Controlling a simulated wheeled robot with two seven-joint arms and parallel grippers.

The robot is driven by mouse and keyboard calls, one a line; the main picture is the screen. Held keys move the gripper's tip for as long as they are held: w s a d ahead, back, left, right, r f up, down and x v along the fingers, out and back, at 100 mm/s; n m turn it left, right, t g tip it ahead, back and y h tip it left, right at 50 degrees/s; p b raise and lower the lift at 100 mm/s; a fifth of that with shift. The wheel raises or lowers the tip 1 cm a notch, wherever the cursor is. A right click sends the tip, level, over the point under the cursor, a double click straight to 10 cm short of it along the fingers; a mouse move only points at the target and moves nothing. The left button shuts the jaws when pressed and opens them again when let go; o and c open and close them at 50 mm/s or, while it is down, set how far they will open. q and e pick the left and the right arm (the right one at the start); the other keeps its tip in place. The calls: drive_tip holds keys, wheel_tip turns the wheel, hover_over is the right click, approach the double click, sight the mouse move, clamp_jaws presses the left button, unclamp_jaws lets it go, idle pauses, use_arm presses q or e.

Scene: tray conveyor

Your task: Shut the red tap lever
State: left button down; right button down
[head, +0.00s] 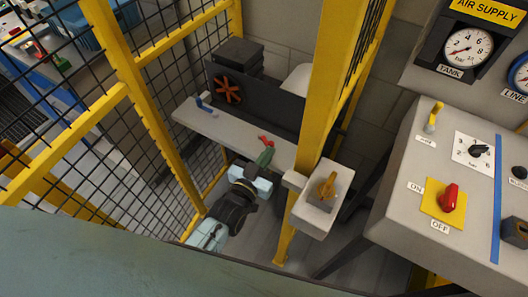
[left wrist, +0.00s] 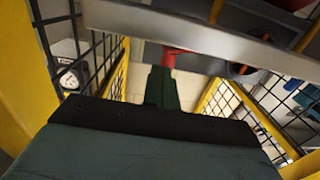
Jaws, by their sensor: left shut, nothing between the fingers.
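The red tap lever (head: 266,140) sits on the face of a long grey beam (head: 228,128) behind the yellow fence, near the middle of the head view. My left gripper (head: 265,156) reaches up to it from below, with its green fingers shut and empty. The fingertips are right at the lever, but I cannot tell if they touch it. In the left wrist view the red lever (left wrist: 176,51) shows just beyond the fingertips (left wrist: 163,70), partly hidden by them. My right gripper is not in view.
A blue lever (head: 203,104) stands on the same beam, to the left. Yellow fence posts (head: 330,90) and black mesh stand around my left arm. A grey box with an orange-yellow knob (head: 327,187) is close on the right, beside a control panel with a red switch (head: 449,196).

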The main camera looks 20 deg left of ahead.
use_arm(q)
drive_tip(key=shift+w+d, duration=0.7)
drive_tip(key=shift+d, duration=0.35)
drive_tip(key=shift+w+d, duration=0.85)
drive_tip(key=shift+w, duration=0.1)
drive_tip(key=shift+s, duration=0.1)
drive_tip(key=p+v, duration=0.1)
drive_tip(key=v, duration=1.2)
drive_tip(key=shift+s, duration=0.1)
